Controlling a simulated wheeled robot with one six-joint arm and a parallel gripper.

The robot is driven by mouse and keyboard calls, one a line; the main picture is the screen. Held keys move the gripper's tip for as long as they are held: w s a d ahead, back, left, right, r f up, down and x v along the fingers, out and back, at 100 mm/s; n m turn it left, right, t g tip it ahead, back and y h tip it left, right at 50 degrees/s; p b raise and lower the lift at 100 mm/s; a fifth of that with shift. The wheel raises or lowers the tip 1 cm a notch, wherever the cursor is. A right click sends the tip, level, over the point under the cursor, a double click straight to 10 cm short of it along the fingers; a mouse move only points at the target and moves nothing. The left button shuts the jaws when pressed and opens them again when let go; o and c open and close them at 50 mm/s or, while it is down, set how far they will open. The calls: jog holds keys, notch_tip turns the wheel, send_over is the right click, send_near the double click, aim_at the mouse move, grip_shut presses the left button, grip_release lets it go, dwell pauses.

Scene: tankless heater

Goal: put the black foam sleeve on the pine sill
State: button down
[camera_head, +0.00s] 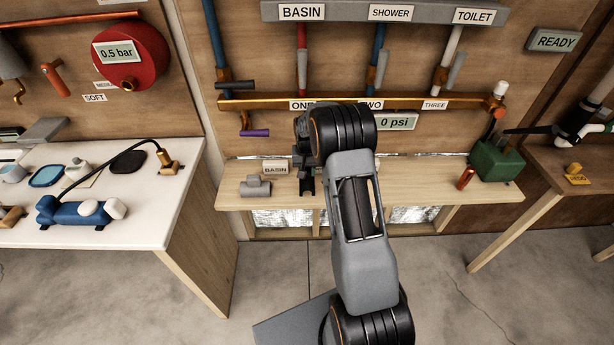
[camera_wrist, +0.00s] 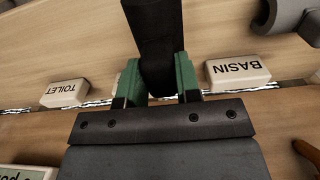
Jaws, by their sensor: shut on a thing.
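The black foam sleeve (camera_wrist: 153,32) is a dark cylinder between the green fingers of my gripper (camera_wrist: 154,80) in the wrist view. The fingers are shut on it, and its far end runs out of the top of the picture. The pine sill (camera_head: 420,187) is the pale wooden shelf below the pipe board in the head view; it also fills the upper wrist view (camera_wrist: 55,55). My gripper (camera_head: 305,170) is over the sill, left of its middle, partly hidden by my arm. I cannot tell whether the sleeve touches the sill.
A BASIN block (camera_wrist: 238,73) and a TOILET block (camera_wrist: 65,92) lie either side of the gripper. A grey tee fitting (camera_head: 256,187) is at the sill's left, a red cylinder (camera_head: 466,178) and green box (camera_head: 497,160) at its right. The sill's right-middle is clear.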

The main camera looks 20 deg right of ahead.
aim_at(307, 177)
jog(key=shift+w+f, duration=0.1)
jog(key=shift+f, duration=1.55)
jog(key=shift+f, duration=0.2)
jog(key=c, duration=0.8)
grip_release()
jog(key=shift+r, duration=0.1)
